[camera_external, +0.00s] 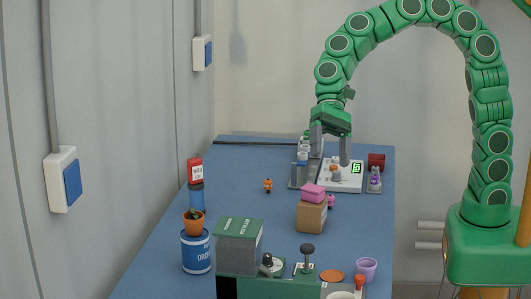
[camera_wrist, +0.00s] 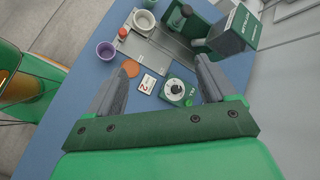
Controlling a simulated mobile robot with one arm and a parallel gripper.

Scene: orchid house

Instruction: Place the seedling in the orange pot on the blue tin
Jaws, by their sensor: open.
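The orange pot (camera_external: 193,225) with a small green seedling (camera_external: 194,213) is at the left of the blue table in the external view. It is upright and appears to rest on top of the blue tin (camera_external: 196,253), a wide blue can with a white label. My gripper (camera_external: 330,158) is far from both, above the back of the table, pointing down. Its two grey fingers are apart with nothing between them; they also show spread in the wrist view (camera_wrist: 157,66). I cannot see the pot or the tin in the wrist view.
A grey-green box (camera_external: 239,243) is right of the tin. A cardboard box (camera_external: 311,217) with pink blocks stands mid-table. A white scale (camera_external: 350,181) is below my gripper. A purple cup (camera_external: 367,269) stands front right.

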